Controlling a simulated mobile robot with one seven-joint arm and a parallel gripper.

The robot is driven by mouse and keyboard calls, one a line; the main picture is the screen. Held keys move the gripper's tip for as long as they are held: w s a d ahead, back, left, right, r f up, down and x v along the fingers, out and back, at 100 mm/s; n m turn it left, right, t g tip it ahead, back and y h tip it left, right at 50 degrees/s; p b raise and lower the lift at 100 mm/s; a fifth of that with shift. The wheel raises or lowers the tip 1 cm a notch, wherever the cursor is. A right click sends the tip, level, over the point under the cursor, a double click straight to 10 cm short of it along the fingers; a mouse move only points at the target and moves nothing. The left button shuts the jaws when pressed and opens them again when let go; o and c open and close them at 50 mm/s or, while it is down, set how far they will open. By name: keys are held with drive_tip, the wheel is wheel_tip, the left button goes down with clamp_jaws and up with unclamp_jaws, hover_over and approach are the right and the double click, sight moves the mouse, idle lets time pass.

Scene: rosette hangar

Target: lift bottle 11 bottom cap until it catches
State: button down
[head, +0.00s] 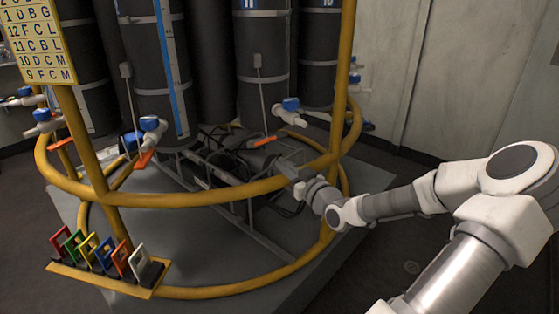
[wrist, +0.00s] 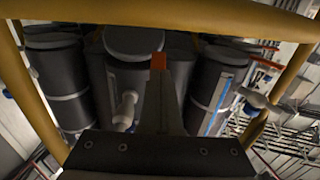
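Bottle 11 (head: 262,60) is a dark upright cylinder with a "11" label at its top edge, behind the yellow frame. A thin grey rod runs down its front toward an orange tab (head: 264,141) at its foot. The bottom cap itself is not clearly distinguishable in the head view. My gripper (head: 288,167) is at the lower yellow ring, just below and right of that tab. In the wrist view, looking up, my gripper (wrist: 160,85) points at an orange tab (wrist: 158,62) below a dark round bottle end (wrist: 135,42). Contact and finger gap cannot be told.
The yellow ring (head: 190,199) and upright posts (head: 342,80) stand close around my gripper. A white valve with a blue knob (head: 291,106) is beside bottle 11. Neighbouring bottles (head: 160,75) stand close. A rack with several coloured clips (head: 105,280) is at lower left.

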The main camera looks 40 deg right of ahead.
drive_tip(key=s+p, duration=0.1)
drive_tip(key=s, duration=0.1)
drive_tip(key=s+a+p, duration=0.1)
drive_tip(key=s, duration=0.2)
idle(0.3)
idle(0.4)
